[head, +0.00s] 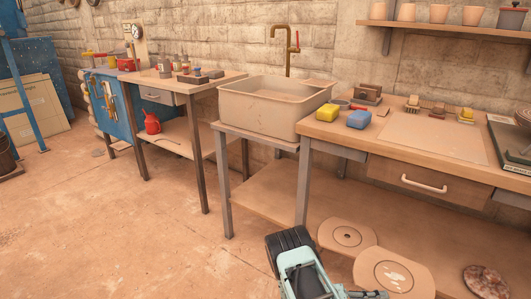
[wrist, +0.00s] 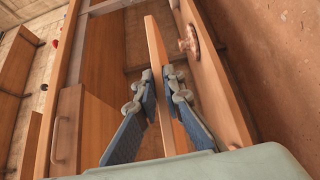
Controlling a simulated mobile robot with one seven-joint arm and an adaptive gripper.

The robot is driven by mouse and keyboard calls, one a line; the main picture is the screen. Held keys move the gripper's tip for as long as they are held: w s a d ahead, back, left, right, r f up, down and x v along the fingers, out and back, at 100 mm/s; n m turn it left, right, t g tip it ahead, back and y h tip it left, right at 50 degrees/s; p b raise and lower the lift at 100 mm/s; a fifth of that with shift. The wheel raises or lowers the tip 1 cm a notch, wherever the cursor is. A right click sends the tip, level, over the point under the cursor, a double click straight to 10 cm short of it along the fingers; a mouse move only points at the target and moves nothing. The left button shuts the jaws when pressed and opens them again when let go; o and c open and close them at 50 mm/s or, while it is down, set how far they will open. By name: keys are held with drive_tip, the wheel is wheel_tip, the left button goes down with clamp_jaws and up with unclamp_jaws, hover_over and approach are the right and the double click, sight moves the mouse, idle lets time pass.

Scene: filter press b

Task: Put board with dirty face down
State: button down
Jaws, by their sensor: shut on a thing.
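My gripper (wrist: 162,78) is shut on a thin wooden board (wrist: 155,48), which shows edge-on between the two fingers in the wrist view. In the head view my gripper (head: 368,294) is at the bottom edge, at the near side of a rounded board (head: 372,268). That board has a hole and a pale patch on its visible face; it appears to be the held one, though the grip itself is hard to see. A second rounded board (head: 340,229) with a central hole lies just behind it, clean-looking. The held board's other face is hidden.
A workbench (head: 335,131) with a drawer (head: 410,181) stands above a lower shelf (head: 262,197). A brown mottled disc (head: 487,283) lies at the lower right. A sink (head: 265,107), yellow sponge (head: 327,112) and blue sponge (head: 358,119) are above.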

drive_tip(key=w+a+r+n+t, duration=0.2)
drive_tip(key=a+r+t, duration=0.1)
drive_tip(key=a+r, duration=0.35)
drive_tip(key=w+a+r+n+t, duration=0.1)
drive_tip(key=w+a+r+t, duration=0.15)
drive_tip(key=a+r, duration=0.35)
drive_tip(key=s+a+r+n+t+y, duration=0.25)
drive_tip(key=a+r, duration=0.25)
drive_tip(key=r, duration=0.3)
drive_tip(key=s+a+r+n+t+y, duration=0.1)
drive_tip(key=a+r+n+t+y, duration=0.15)
drive_tip(key=a+r, duration=0.45)
wheel_tip(320, 180, up, 32)
drive_tip(key=d+n+t+y+p, duration=0.2)
drive_tip(key=n+t+y+p, duration=0.1)
drive_tip(key=p, duration=3.5)
drive_tip(key=shift+w+n+t+y, duration=0.2)
drive_tip(key=shift+n+t+y, duration=0.2)
drive_tip(key=shift+t+y, duration=0.35)
drive_tip(key=shift+d, duration=0.1)
